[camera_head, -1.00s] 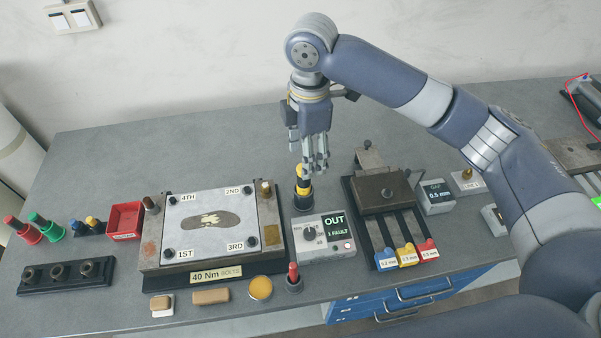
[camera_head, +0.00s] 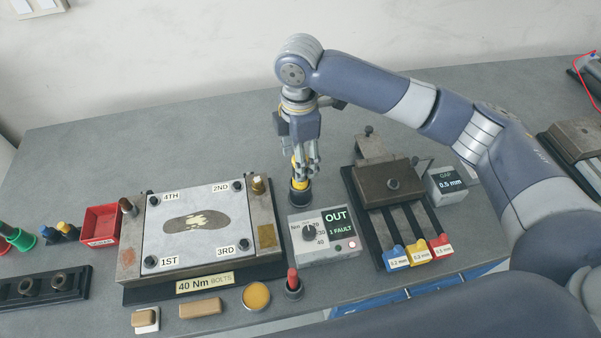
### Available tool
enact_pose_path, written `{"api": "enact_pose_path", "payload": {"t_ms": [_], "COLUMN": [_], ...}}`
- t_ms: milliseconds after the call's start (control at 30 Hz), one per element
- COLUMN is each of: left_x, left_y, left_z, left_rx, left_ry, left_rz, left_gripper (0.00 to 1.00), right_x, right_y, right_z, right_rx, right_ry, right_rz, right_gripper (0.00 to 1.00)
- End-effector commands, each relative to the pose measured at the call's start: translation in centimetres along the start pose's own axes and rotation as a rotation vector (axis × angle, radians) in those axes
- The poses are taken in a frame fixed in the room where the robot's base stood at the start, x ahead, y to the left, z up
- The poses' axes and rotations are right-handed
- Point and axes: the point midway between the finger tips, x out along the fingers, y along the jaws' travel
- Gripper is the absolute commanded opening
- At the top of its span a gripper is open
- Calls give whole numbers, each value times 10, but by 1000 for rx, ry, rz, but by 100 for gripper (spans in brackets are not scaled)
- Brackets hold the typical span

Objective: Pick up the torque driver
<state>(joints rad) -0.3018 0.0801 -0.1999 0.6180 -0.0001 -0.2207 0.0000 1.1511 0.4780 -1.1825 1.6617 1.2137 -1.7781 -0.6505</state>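The torque driver (camera_head: 300,184) appears to be the yellow and black tool standing upright in a dark round holder (camera_head: 299,198), behind the torque display box. My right gripper (camera_head: 308,172) points down from above, with its fingers at the driver's upper part. The fingers overlap the yellow part and hide some of it. I cannot tell whether they touch or grip it. My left gripper is not in view.
The display box (camera_head: 322,238) reads OUT, 1 FAULT, just in front of the driver. The insole plate (camera_head: 160,240) is left. A slotted fixture (camera_head: 366,222) with coloured tabs and a gap display (camera_head: 447,184) are right. The table behind is clear.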

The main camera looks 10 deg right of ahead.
Motion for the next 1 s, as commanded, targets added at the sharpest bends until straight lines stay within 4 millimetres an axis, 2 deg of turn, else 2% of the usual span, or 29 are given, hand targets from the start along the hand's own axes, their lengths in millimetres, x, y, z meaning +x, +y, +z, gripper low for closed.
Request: {"api": "enact_pose_path", "payload": {"t_ms": [167, 300, 467, 733, 767, 967, 1000], "left_x": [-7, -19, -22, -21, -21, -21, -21], "left_y": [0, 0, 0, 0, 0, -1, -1], "left_z": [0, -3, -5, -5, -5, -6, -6], "left_rx": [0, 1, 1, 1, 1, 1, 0], "left_ry": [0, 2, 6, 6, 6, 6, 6], "left_rz": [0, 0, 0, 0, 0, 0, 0], "left_gripper": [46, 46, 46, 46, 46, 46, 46], "right_x": [12, 32, 53, 58, 58, 58, 58], "right_y": [0, -2, -2, -2, -2, -1, -1], "right_z": [1, 2, 2, 2, 2, 2, 2], "right_rx": [1, 0, 0, -1, -1, -1, -1], "right_ry": [-1, -2, -2, -1, -1, -1, -1], "right_rz": [-1, -3, 0, 1, 1, 1, 1], "right_gripper": [55, 55, 55, 55, 50, 5, 2]}}
